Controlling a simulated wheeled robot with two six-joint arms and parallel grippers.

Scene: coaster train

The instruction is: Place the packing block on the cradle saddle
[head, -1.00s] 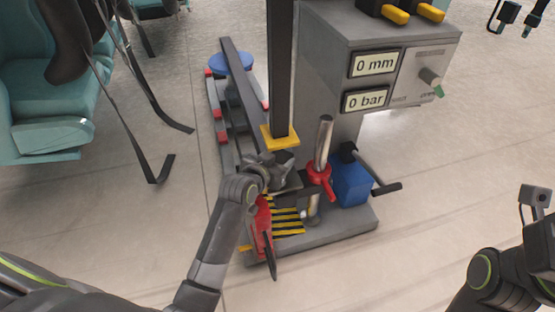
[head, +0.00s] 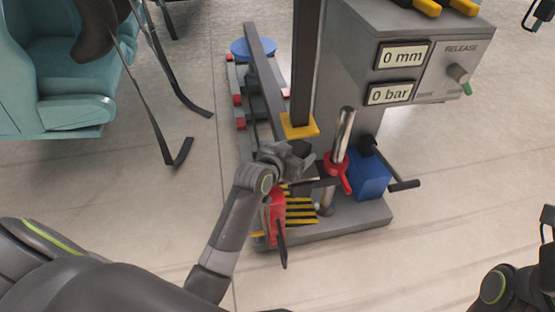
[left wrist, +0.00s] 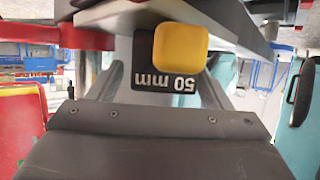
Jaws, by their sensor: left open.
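A dark packing block (left wrist: 155,75) with a yellow face (left wrist: 180,47) and an upside-down "50 mm" label shows in the left wrist view. It lies ahead of my left gripper, between its spread, pale fingers. My left gripper (head: 298,158) is open in the head view, low at the lifting rig, just under the yellow pad (head: 300,125) on the dark post. The wrist hides much of the spot there, so I cannot tell whether block and fingers touch. I cannot make out the cradle saddle for certain.
A grey console (head: 372,55) reading 0 mm and 0 bar stands right of the post. A red-collared lever (head: 342,150) and a blue box (head: 369,178) stand close to my gripper. Teal seats (head: 50,85) are at left. The floor in front is clear.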

